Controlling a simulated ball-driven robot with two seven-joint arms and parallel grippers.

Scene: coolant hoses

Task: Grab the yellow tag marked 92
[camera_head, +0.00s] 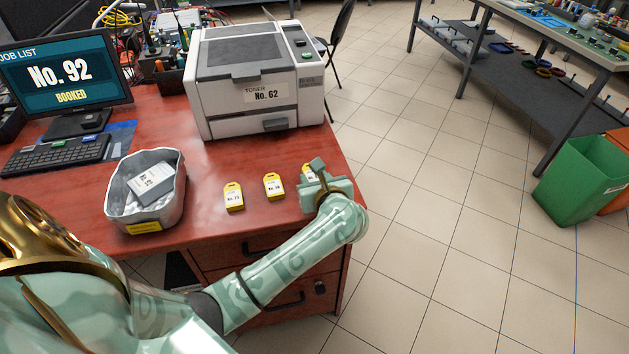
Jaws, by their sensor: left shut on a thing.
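Three yellow tags with white labels are in a row near the front edge of the red desk. The left tag (233,204) and the middle tag (273,191) lie flat, and their small numbers are hard to read. The right tag (307,169) is mostly covered by my left gripper (318,176), so its number cannot be read. My left gripper is shut on this right tag, at or just above the desk top. My right gripper is not in view.
A printer (257,75) labelled No. 62 stands behind the tags. A grey bin (178,190) with a labelled packet is to their left. A monitor (62,76) reads No. 92 booked. A keyboard (55,153) lies before it. Open tiled floor lies right of the desk.

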